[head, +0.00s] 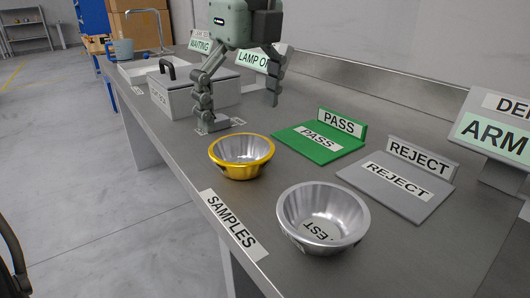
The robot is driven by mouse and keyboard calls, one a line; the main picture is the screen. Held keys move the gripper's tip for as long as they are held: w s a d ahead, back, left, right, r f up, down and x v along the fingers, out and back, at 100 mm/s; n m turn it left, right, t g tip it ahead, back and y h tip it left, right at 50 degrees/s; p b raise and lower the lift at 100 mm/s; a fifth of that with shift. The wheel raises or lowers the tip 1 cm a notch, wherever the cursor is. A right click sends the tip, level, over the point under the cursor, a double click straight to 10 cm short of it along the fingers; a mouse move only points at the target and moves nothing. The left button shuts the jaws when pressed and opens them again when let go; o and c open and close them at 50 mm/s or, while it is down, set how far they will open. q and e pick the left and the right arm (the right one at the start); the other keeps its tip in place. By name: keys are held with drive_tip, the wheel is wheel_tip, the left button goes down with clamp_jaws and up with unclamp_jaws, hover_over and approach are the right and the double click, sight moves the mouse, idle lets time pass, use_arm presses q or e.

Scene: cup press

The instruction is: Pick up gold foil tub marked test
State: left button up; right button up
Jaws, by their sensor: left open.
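A gold foil tub (241,170) stands upright and looks empty on the grey bench, near its front edge. I can see no lettering on it from here. A silver tub (323,228) stands to its right and nearer; a label inside it shows letters ending in "EST", upside down. My left gripper (243,112) comes down from the top, fingers apart and empty. In the picture it is above and behind the gold tub, not touching it. My right gripper does not show.
A SAMPLES label (233,224) is on the bench's front edge. A green PASS stand (318,143) and a grey REJECT stand (400,185) are to the right. A lidded grey box (178,99) is behind left. An ARM panel (490,135) stands at far right.

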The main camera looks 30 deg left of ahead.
sight(242, 150)
use_arm(q)
drive_tip(key=shift+a+f, duration=0.1)
drive_tip(key=shift+f, duration=0.4)
drive_tip(key=f, duration=0.5)
drive_tip(key=shift+w+a+f, duration=0.25)
drive_tip(key=shift+a+f, duration=0.1)
drive_tip(key=shift+f, duration=0.35)
drive_tip(key=c, duration=0.7)
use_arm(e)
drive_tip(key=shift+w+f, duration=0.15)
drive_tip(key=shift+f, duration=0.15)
